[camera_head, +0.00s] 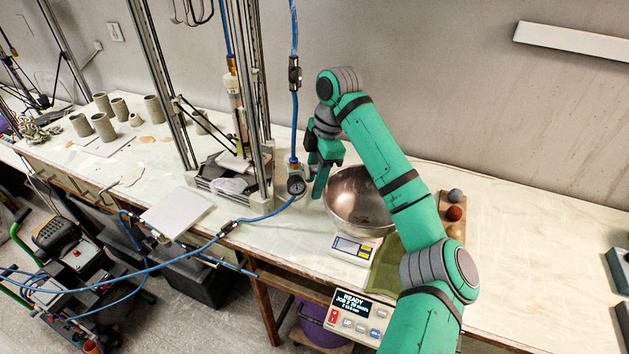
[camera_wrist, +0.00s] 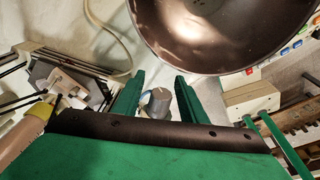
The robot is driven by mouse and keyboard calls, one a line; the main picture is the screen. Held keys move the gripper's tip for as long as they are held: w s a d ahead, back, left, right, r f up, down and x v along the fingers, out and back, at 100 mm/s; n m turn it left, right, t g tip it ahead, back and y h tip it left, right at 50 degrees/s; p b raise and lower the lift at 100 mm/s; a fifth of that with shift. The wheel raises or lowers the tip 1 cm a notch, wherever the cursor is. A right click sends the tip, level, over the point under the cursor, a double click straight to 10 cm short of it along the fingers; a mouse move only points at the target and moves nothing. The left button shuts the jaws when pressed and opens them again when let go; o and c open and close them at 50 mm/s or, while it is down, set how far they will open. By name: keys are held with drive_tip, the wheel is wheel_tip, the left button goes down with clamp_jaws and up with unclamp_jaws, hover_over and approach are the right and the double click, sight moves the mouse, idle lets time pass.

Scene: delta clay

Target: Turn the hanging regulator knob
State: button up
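The regulator (camera_head: 295,173) hangs from a blue hose near the front of the printer frame. A round dark-rimmed gauge (camera_head: 296,185) is on its lower part. My gripper (camera_head: 317,175) is just right of the regulator in the head view, its fingers pointing down. In the wrist view my gripper (camera_wrist: 160,82) is open, with a grey knob (camera_wrist: 157,101) showing between its two green fingers. A small gap shows at the knob's right side; I cannot tell whether the left finger touches it. The regulator's body is mostly hidden by my gripper in the wrist view.
A metal bowl (camera_head: 347,207) on a white scale (camera_head: 355,248) stands close to the right of my gripper. The printer frame (camera_head: 262,130) stands to the left. The blue hose (camera_head: 262,217) trails left across the table. Clay balls (camera_head: 454,213) lie on a board.

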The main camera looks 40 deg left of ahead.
wheel_tip(320, 180, up, 10)
drive_tip(key=w+d, duration=0.1)
drive_tip(key=shift+w+d+r, duration=0.15)
drive_tip(key=shift+d, duration=0.2)
idle(0.4)
